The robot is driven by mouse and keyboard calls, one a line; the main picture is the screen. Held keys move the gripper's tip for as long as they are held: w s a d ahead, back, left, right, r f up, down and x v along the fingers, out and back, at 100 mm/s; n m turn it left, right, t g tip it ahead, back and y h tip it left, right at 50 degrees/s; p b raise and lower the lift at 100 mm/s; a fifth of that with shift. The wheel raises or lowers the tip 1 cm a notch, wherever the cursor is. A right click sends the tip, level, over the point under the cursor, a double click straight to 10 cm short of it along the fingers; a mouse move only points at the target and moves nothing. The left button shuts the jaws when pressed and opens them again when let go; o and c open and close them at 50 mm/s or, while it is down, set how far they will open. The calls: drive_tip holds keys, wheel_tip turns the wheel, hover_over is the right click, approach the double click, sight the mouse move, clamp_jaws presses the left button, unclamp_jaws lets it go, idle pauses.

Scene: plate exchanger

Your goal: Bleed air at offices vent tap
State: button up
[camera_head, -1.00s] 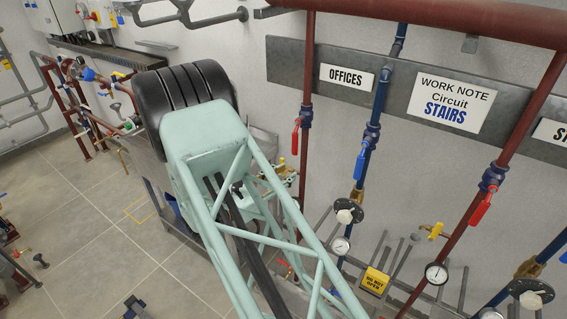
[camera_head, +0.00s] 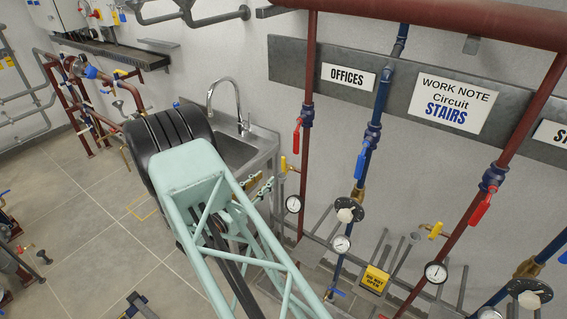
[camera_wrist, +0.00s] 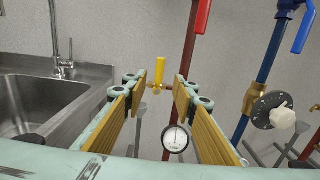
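The offices vent tap has a yellow handle (camera_wrist: 159,70) standing upright on a small brass body, beside the red pipe (camera_wrist: 192,60). In the head view the yellow handle (camera_head: 284,164) shows left of the red pipe under the OFFICES sign (camera_head: 348,77). My gripper (camera_wrist: 159,82) is open and empty. Its two tan-padded fingers lie on either side of the tap in the wrist view, with the tap apparently beyond the fingertips. In the head view my gripper (camera_head: 260,188) is partly hidden behind my arm, just left of and below the tap.
A pressure gauge (camera_wrist: 175,139) hangs below the tap, low between the fingers. A steel sink with a tall faucet (camera_wrist: 62,40) is at left. A round black valve (camera_wrist: 272,110) and blue pipe (camera_wrist: 268,58) are at right. A yellow "do not open" tag (camera_head: 375,280) sits lower right.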

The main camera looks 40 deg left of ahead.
sight(282, 163)
drive_tip(key=shift+w, duration=0.15)
drive_tip(key=shift+w+a+p, duration=0.2)
drive_tip(key=shift+w, duration=2.05)
drive_tip(key=shift+w+a+p, duration=0.2)
drive_tip(key=shift+w, duration=2)
drive_tip(key=shift+w+a+p, duration=0.2)
drive_tip(key=shift+w, duration=2.05)
clamp_jaws()
